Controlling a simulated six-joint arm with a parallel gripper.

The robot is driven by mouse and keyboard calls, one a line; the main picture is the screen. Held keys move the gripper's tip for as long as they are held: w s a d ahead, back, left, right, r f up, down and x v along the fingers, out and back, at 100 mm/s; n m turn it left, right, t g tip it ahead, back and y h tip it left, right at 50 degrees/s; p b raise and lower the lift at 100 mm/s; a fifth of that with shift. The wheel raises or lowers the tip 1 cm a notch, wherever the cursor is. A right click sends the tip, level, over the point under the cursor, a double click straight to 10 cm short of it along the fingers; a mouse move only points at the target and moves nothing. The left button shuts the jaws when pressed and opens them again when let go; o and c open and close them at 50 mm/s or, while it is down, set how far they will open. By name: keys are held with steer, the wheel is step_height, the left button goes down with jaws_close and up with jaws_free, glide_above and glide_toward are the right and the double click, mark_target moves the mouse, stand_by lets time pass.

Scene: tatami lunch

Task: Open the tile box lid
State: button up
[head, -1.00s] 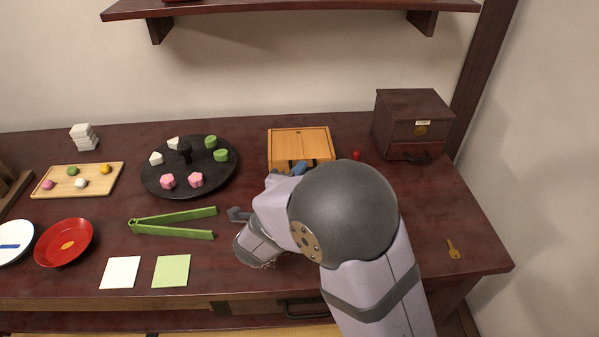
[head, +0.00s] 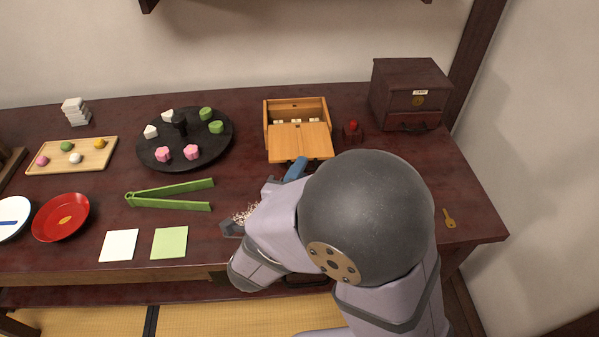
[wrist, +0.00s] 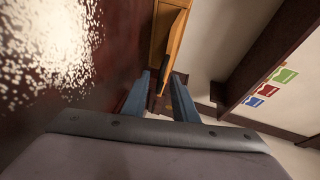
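The tile box (head: 267,127) is a light wooden box at the back centre of the table. Its lid (head: 303,142) is slid toward me, over the box's front. The rear part of the box is uncovered, and a few pale tiles (head: 298,121) show inside. My gripper (head: 296,170) is at the lid's near edge, mostly hidden by my arm. In the wrist view, the blue fingers of my gripper (wrist: 162,76) stand apart, with the edge of the lid (wrist: 178,38) reaching between their tips. Contact with the lid is not clear.
A dark drawer chest (head: 410,95) stands right of the box, with a small red item (head: 353,126) between them. A black round tray (head: 150,160) with sweets and green tongs (head: 170,204) lie left. A key (head: 448,218) lies at the right.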

steer(key=shift+s, duration=0.1)
steer(key=shift+p+v, duration=0.3)
steer(key=shift+v, duration=3.3)
steer(key=w+a+r+n+g+y+p, duration=0.5)
steer(key=n+y+p, duration=0.3)
steer(key=n+p, duration=0.45)
steer(key=s+d+r+n+g+h+p, duration=0.1)
steer(key=s+d+r+n+g+p, duration=0.3)
steer(key=d, duration=0.5)
steer(key=s+d+r+n+g+h+p, duration=0.1)
steer(key=s+d+r+n+g+p, duration=0.3)
steer(key=s+d+p, duration=0.5)
steer(key=shift+s+r+n+g, duration=0.25)
steer(key=shift+s+n+g, duration=0.4)
steer(key=shift+s, duration=0.6)
steer(key=shift+a+p, duration=0.1)
steer(key=shift+p, duration=0.2)
